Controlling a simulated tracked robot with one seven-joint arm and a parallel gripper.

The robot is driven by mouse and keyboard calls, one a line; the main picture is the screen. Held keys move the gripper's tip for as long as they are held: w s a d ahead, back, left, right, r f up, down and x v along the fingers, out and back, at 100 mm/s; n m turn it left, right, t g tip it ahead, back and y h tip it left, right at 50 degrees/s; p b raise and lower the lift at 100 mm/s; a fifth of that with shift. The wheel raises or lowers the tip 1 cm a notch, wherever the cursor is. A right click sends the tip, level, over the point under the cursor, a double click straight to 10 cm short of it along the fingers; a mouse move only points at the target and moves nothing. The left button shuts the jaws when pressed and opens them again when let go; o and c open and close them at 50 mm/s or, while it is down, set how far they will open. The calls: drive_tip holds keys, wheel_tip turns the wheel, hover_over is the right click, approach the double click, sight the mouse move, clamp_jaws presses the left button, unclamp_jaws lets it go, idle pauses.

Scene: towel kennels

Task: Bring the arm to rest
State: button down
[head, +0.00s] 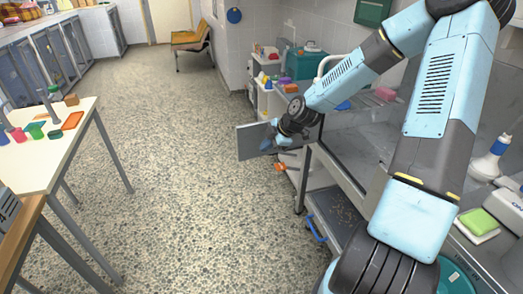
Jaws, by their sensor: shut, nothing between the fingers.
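My light-blue arm reaches up from the lower right, bends at the top right and comes back down toward the middle of the view. My gripper (268,147) is at its end, small and dark, shut with nothing in it. It hangs in front of a grey panel (247,143), which looks like an open door beside the steel counter. The fingertips are too small to see clearly, and I cannot tell whether they touch the panel.
A steel counter (338,158) runs along the right, with a lower shelf (335,215). A white table (45,158) with small coloured items stands at the left. Kennels (55,55) line the far left wall. A yellow chair (188,38) is at the back. The speckled floor between is clear.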

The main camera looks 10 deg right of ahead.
drive_tip(key=s+d+r+m+h, duration=0.3)
drive_tip(key=s+r+m, duration=0.7)
drive_tip(key=s+r, duration=0.5)
drive_tip(key=s+d+r+m+t+h, duration=0.1)
drive_tip(key=s+d+r+m+h, duration=0.2)
drive_tip(key=s+r+m, duration=0.7)
drive_tip(key=s+d+r, duration=0.2)
drive_tip(key=s+r, duration=0.3)
drive_tip(key=s, duration=0.1)
drive_tip(key=shift+d, duration=0.25)
drive_tip(key=shift+r, duration=0.1)
